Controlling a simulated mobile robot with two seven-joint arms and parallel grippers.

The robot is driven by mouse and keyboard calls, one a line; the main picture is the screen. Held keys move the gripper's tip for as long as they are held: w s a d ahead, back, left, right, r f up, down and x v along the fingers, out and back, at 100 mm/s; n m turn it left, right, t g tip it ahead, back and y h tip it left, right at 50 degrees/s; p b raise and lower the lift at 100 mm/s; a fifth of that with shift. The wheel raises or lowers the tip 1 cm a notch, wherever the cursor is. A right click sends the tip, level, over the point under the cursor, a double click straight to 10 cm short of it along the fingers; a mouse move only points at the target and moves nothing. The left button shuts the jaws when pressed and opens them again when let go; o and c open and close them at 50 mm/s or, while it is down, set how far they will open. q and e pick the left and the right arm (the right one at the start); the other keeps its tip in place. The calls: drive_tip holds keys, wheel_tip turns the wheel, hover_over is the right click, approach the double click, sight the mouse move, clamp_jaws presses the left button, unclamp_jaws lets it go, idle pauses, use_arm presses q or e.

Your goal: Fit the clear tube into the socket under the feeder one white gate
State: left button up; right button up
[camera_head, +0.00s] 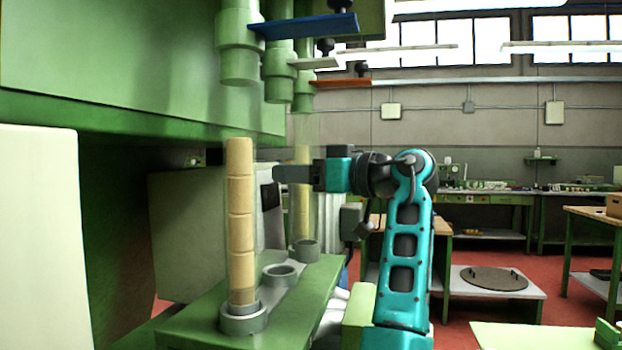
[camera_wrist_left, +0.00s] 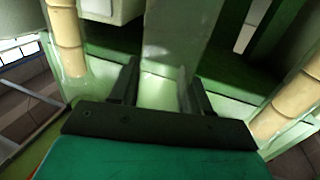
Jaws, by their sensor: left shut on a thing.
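My left gripper (camera_head: 281,173) is shut on the clear tube (camera_wrist_left: 160,92), which shows faintly between its two fingers in the left wrist view. In the head view the tube hardly stands out from the background, and I cannot tell whether its lower end touches the socket. The grey ring socket (camera_head: 281,274) under the white gate (camera_head: 314,64) is the middle one of three on the green stand. The gripper is above this socket and below the white-gate feeder (camera_head: 279,80). My right gripper is out of view.
A cork-filled tube (camera_head: 241,215) stands in the near socket under the blue gate (camera_head: 308,26). Another cork-filled tube (camera_head: 303,195) stands in the far socket under the orange gate (camera_head: 340,83). The green stand (camera_head: 190,325) runs beneath them, with little room between the tubes.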

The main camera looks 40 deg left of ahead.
use_arm(q)
drive_tip(key=shift+s+a+b, duration=0.1)
drive_tip(key=shift+s+a, duration=0.3)
drive_tip(key=shift+a, duration=0.35)
drive_tip(key=shift+s+a+b, duration=0.15)
drive_tip(key=shift+s+a, duration=0.3)
drive_tip(key=shift+a, duration=0.3)
drive_tip(key=shift+s+a+b, duration=0.1)
drive_tip(key=shift+s+a, duration=0.3)
drive_tip(key=shift+a, duration=0.35)
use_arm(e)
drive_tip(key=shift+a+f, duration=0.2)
use_arm(q)
drive_tip(key=shift+f, duration=0.15)
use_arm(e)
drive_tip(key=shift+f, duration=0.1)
use_arm(q)
drive_tip(key=shift+d+f+b, duration=0.1)
drive_tip(key=shift+f+b, duration=0.2)
drive_tip(key=shift+f, duration=0.15)
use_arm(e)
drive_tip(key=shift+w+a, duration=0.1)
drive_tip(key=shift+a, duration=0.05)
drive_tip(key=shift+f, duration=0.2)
